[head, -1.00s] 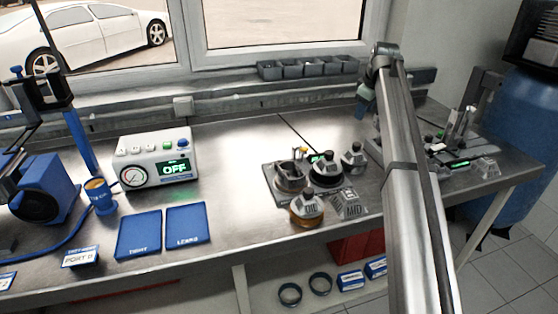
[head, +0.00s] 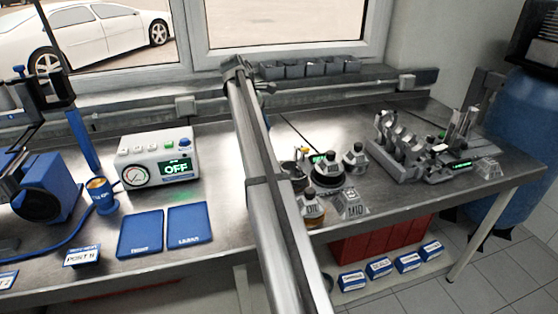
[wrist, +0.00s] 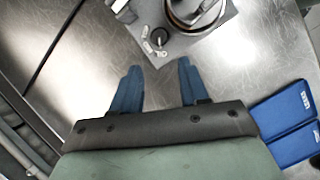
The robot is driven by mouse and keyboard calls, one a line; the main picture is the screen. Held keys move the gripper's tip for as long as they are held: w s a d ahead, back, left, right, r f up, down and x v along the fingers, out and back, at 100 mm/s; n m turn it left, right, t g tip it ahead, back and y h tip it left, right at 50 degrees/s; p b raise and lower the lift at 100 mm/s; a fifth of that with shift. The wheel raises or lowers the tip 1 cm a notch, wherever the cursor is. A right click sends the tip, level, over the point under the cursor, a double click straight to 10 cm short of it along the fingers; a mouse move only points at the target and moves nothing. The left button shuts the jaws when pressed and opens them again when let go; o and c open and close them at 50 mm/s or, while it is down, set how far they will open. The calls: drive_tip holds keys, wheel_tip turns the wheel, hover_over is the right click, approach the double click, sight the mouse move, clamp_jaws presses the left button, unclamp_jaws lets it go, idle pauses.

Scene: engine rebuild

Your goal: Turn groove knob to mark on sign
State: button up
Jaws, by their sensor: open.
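A small dark knob (wrist: 158,36) with several small white labels beside it sits on a grey metal plate (wrist: 205,38) at the top of the wrist view. The knob's pointer direction is too small to read. My gripper (wrist: 158,66) is open and empty, its two blue fingers pointing toward the knob and apart from it. In the head view a small grey sign (head: 352,206) seems to read "MID" and stands in front of the grey station.
Two blue mats (head: 140,234) and a white tester reading OFF (head: 158,158) are left of my arm. A bottle-like part (head: 312,210) stands beside the sign. A metal fixture (head: 420,150) is on the right. The bench between tester and arm is clear.

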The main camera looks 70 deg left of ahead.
sight(281, 162)
drive_tip(key=x, duration=1.3)
drive_tip(key=shift+w+f, duration=0.1)
drive_tip(key=shift+c, duration=0.3)
drive_tip(key=c, duration=0.7)
drive_tip(key=shift+a+m, duration=0.1)
drive_tip(key=shift+m, duration=0.2)
drive_tip(key=shift+a+m+g+h, duration=0.1)
drive_tip(key=shift+m+g+h, duration=0.3)
drive_tip(key=shift+m, duration=0.8)
drive_tip(key=shift+w+m+g+h, duration=0.1)
drive_tip(key=shift+m+g+h, duration=0.35)
drive_tip(key=shift+m, duration=1.15)
